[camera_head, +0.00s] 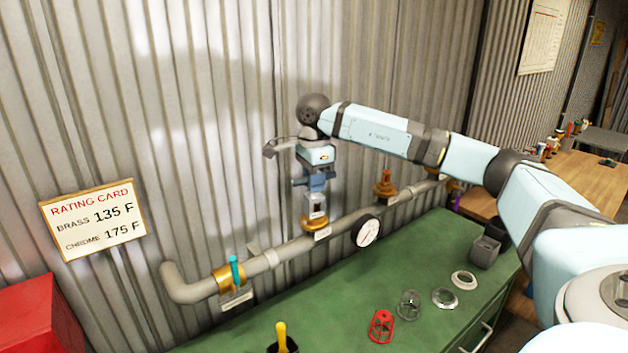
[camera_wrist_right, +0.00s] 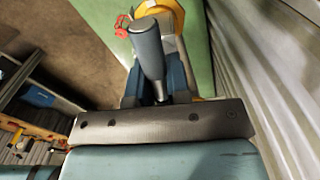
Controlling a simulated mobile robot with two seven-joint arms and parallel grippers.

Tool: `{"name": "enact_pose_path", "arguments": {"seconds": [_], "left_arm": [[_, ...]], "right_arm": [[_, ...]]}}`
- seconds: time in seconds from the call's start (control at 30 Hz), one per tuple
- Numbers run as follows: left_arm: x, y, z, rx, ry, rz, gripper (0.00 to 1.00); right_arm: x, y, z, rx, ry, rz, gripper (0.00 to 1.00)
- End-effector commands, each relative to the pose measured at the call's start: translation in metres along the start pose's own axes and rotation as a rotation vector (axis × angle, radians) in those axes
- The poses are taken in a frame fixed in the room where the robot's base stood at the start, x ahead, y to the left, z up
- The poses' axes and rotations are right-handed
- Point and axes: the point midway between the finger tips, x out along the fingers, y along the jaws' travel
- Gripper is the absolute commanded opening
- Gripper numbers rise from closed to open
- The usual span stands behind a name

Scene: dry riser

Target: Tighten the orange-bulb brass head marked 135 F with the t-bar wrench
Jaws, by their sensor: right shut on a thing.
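My right gripper (camera_head: 316,186) points down above the middle brass fitting (camera_head: 314,224) on the grey pipe. It is shut on the t-bar wrench, whose grey bar (camera_wrist_right: 147,50) lies between the blue fingers in the right wrist view. A pale, shiny socket-like part (camera_head: 317,205) shows under the fingers, down at the fitting. It hides any head or bulb there, and I cannot tell how far it is seated. Another brass head (camera_head: 385,185) stands upright farther right on the pipe. The left gripper is not in view.
A rating card (camera_head: 97,220) on the corrugated wall reads BRASS 135 F, CHROME 175 F. A teal-handled fitting (camera_head: 235,275) and a round gauge (camera_head: 367,231) are on the pipe. A red cage (camera_head: 381,326) and several ring-like parts lie on the green bench (camera_head: 345,292).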

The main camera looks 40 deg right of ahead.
Motion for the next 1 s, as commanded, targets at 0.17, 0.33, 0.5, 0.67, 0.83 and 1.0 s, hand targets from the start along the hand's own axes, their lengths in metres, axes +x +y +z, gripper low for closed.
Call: {"name": "enact_pose_path", "arguments": {"seconds": [0.17, 0.33, 0.5, 0.67, 0.83, 1.0], "left_arm": [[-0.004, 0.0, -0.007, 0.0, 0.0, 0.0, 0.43], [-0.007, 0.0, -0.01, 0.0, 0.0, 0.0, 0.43], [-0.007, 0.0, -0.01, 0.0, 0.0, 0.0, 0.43], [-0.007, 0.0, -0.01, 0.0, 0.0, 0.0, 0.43], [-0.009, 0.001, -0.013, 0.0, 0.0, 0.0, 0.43], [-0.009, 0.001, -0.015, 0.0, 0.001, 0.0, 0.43]], "right_arm": [[-0.002, 0.0, 0.0, 0.226, 0.0, 0.002, 0.0], [-0.002, 0.0, 0.0, 0.431, 0.0, 0.001, 0.0], [-0.001, 0.0, 0.0, 0.481, 0.0, 0.0, 0.0], [-0.001, 0.0, 0.0, 0.479, -0.001, 0.0, 0.0], [-0.002, 0.0, 0.0, 0.573, -0.001, -0.001, 0.0], [-0.002, 0.0, 0.0, 0.616, -0.001, 0.0, 0.0]]}}
